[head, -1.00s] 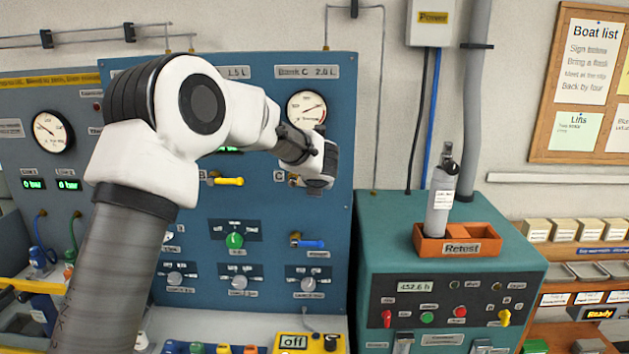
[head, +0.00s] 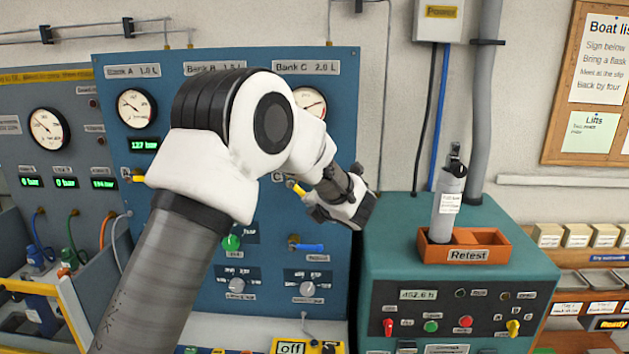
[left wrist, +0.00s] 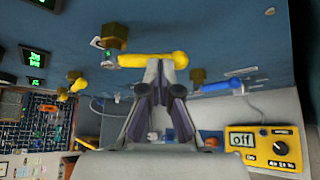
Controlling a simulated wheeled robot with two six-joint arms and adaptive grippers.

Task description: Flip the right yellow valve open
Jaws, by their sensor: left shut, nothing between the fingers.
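The right yellow valve (head: 298,188) is on the blue panel under Bank C, just left of my left gripper (head: 352,206) in the head view. Its handle slants down to the right there, and part of it is hidden. In the left wrist view, the yellow handle (left wrist: 150,60) runs sideways from its brass fitting to a round knob. My left gripper (left wrist: 160,72) is shut and empty, with its fingertips at the knob end of the handle. I cannot tell whether they touch. My right gripper is out of view.
A blue-handled valve (head: 309,247) is below the yellow one. Bank A's yellow valve (head: 137,179) is far left; my arm hides Bank B's. The teal Retest bench (head: 390,255) stands close at the right, with a grey cylinder (head: 447,207) in an orange tray.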

